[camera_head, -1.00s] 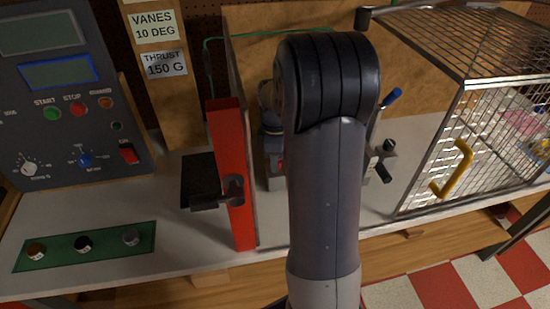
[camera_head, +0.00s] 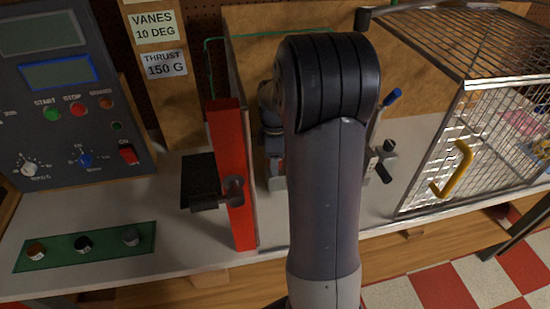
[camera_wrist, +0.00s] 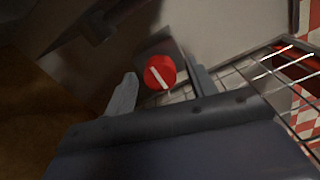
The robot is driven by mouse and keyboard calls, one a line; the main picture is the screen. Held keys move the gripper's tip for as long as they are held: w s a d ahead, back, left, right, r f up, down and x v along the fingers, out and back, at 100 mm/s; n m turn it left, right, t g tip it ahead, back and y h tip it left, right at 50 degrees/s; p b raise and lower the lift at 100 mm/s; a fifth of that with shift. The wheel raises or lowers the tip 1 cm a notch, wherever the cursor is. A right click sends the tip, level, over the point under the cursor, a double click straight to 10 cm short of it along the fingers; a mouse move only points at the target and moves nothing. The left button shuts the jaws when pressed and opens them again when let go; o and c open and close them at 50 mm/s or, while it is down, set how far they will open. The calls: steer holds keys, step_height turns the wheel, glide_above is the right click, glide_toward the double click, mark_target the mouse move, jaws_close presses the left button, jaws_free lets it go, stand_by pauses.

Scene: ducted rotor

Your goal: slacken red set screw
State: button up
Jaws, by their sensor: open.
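The red set screw (camera_wrist: 160,72) shows in the wrist view as a round red head with a white slot line running diagonally. It sits in front of a grey block-like part. My gripper (camera_wrist: 165,74) is open, with one finger left of the red head and one right of it. A gap shows between the head and each finger, so neither visibly touches it; the depth is hard to judge. In the head view my arm hides the gripper and the screw.
A red upright panel (camera_head: 231,180) with a dark latch stands left of my arm. A wire cage (camera_head: 490,135) with a yellow handle (camera_head: 456,168) stands at right. A blue-tipped lever (camera_head: 393,97) rises beside my arm. A control console (camera_head: 70,110) is at far left.

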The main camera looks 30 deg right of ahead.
steer(key=shift+r, duration=0.1)
step_height(320, 180, up, 11)
steer(key=shift+f+b, duration=0.2)
steer(key=shift+b, duration=0.1)
stand_by(0.4)
step_height(320, 180, down, 11)
steer(key=shift+r+p, duration=0.1)
steer(key=shift+p, duration=0.25)
steer(key=shift+m, duration=0.3)
steer(key=shift+r, duration=0.1)
